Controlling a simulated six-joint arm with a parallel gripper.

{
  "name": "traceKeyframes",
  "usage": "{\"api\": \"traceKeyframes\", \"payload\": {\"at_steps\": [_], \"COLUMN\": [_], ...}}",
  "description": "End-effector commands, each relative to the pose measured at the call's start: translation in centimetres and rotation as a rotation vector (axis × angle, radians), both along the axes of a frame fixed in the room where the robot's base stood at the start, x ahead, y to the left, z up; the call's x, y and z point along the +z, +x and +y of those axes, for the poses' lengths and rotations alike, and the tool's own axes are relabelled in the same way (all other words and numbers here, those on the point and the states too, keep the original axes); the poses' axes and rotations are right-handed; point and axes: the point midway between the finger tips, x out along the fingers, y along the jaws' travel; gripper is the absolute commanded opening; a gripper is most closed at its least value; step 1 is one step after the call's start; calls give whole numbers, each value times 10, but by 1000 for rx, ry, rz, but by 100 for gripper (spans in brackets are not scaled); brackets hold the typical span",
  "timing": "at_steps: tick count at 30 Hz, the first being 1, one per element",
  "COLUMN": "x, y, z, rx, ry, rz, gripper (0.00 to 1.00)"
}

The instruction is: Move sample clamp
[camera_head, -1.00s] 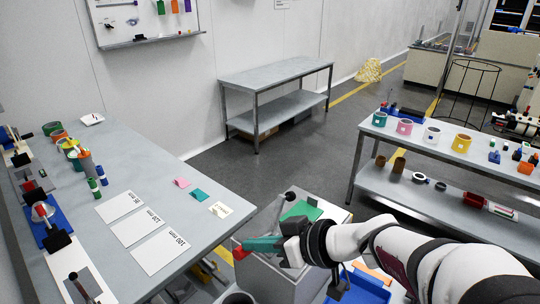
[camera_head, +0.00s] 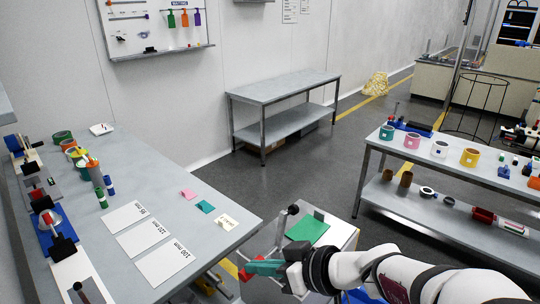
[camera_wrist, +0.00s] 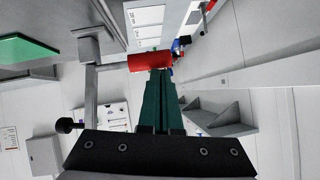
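A grey clamp-like fixture stands on a small pale stand at the lower middle of the head view. It has a black ball knob (camera_head: 293,210), grey bars (camera_wrist: 90,85) and a red handle (camera_head: 245,275). I take it as the sample clamp. My gripper (camera_head: 250,270) has teal fingers that reach to the red handle. In the wrist view the red handle (camera_wrist: 150,62) lies across the fingertips (camera_wrist: 157,72), which seem to touch it. The fingers overlap into one narrow shape, so I cannot tell whether they grip it.
A green pad (camera_head: 307,230) lies on the stand beside the clamp. The left bench (camera_head: 155,190) carries white cards, colored tags and tools. The right shelf table (camera_head: 400,145) holds colored rings. Bare floor lies toward the empty back bench (camera_head: 285,87).

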Motion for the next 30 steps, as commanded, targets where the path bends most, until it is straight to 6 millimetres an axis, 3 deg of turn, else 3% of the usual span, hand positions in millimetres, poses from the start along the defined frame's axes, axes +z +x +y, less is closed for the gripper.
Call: {"api": "traceKeyframes", "payload": {"at_steps": [5,15,22,25,27,28,30], "x": [7,62,83,83,80,73,37], "y": [-6,-57,-77,-87,-109,-123,-158], "z": [-9,-80,-105,-84,-40,-24,-15], "rx": [-2,-9,-3,11,24,8,-126], "ry": [-1,-2,0,81,222,248,113], "rz": [-3,-2,1,110,365,509,777], "gripper": [0,0,0,0,0,0,0]}}
